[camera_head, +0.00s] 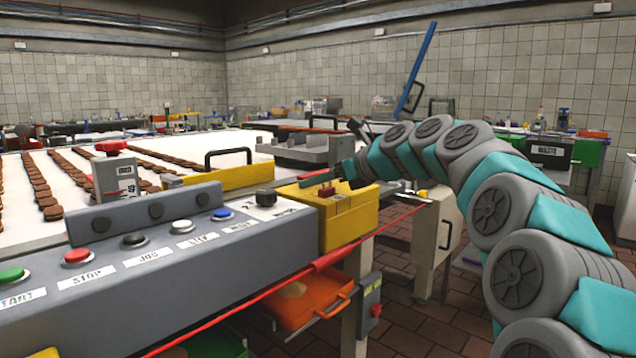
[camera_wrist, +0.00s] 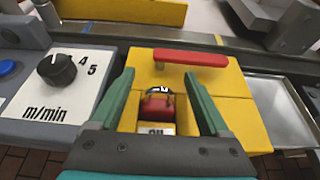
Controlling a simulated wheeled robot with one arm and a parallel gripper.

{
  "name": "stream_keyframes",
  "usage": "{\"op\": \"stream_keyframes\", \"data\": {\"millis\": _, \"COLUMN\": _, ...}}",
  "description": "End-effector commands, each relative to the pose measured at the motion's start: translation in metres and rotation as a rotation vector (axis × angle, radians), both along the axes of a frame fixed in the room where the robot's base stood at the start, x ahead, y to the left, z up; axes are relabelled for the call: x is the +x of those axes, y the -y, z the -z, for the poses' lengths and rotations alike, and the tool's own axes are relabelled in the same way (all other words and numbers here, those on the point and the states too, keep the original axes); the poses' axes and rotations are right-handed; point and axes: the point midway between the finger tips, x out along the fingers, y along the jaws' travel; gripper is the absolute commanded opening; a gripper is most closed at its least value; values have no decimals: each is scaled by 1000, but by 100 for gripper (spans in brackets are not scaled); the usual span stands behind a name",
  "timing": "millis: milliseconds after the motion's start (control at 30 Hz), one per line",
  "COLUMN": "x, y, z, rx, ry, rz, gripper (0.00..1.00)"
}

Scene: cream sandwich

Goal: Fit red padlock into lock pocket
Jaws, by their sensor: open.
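The red padlock (camera_wrist: 158,107) shows in the wrist view with a dark metal shackle. It lies between the two green fingers of my gripper (camera_wrist: 158,72), which are open with gaps on both sides. The padlock is in or over a recess in the top of a yellow box (camera_wrist: 240,115); I cannot tell how deep it sits. A pale label with dark marks shows just below it, partly cut off by my gripper. In the head view my gripper (camera_head: 352,170) is over the yellow box (camera_head: 350,222), and the padlock cannot be made out surely.
A red bar (camera_wrist: 190,57) lies across the box's far part. A grey control panel (camera_head: 190,255) with buttons and a dial (camera_wrist: 57,72) stands left of the box. A metal tray (camera_wrist: 285,105) is at right. A conveyor with brown biscuits (camera_head: 45,190) lies behind the panel.

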Motion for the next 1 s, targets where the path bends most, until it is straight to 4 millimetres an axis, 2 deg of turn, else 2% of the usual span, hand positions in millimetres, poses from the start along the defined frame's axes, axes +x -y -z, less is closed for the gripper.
{"op": "stream_keyframes", "data": {"millis": 300, "x": -38, "y": 50, "z": -28, "rx": 3, "ry": 4, "rz": 3, "gripper": 79}}
{"op": "stream_keyframes", "data": {"millis": 500, "x": -55, "y": 72, "z": -40, "rx": 2, "ry": 5, "rz": 4, "gripper": 79}}
{"op": "stream_keyframes", "data": {"millis": 700, "x": -62, "y": 79, "z": -43, "rx": 1, "ry": 3, "rz": 1, "gripper": 79}}
{"op": "stream_keyframes", "data": {"millis": 1000, "x": -62, "y": 80, "z": -43, "rx": 1, "ry": 2, "rz": 1, "gripper": 79}}
